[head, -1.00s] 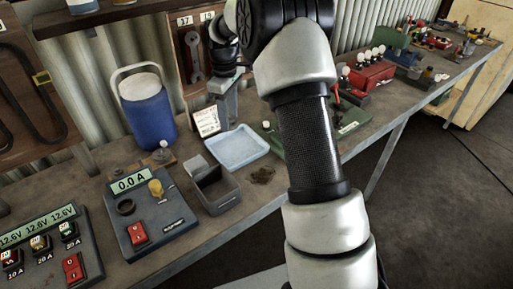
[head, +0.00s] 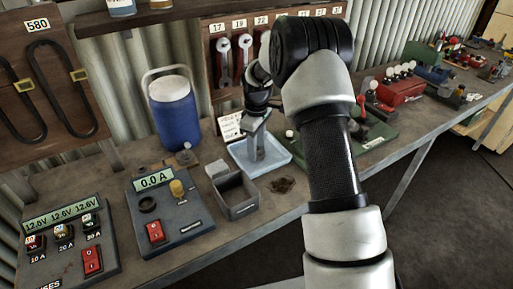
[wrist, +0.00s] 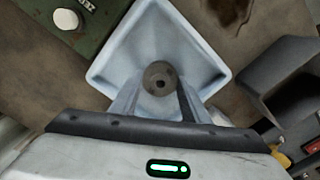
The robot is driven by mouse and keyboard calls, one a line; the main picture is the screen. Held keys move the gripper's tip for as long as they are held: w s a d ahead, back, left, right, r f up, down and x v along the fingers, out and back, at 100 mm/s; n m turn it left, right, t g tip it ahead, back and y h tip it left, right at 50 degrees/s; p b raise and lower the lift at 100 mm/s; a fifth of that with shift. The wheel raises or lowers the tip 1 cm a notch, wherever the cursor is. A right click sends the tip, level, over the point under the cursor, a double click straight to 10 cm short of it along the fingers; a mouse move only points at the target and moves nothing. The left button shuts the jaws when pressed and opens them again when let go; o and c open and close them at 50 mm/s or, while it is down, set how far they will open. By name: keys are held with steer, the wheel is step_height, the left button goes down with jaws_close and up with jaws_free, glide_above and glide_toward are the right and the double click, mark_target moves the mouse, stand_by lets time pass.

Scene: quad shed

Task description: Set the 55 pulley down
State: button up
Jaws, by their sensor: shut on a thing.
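My gripper (head: 257,152) points down over the light blue tray (head: 280,154) on the bench. In the wrist view, its fingers are shut on a small dark grey round pulley (wrist: 160,78) with a hole in its middle. The pulley lies within the outline of the tray (wrist: 120,55), near its middle. No number can be read on it. I cannot tell whether the pulley touches the tray floor. In the head view the pulley is too small to make out at the fingertips.
A grey open bin (head: 235,194) stands in front of the tray. A blue drink cooler (head: 175,112) is to the left, a white card (head: 230,127) behind, and a green base (head: 372,138) to the right. A dark stain (head: 282,185) marks the bench.

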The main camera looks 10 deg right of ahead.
steer(key=o, duration=1.2)
steer(key=shift+f, duration=0.1)
steer(key=shift+c, duration=0.2)
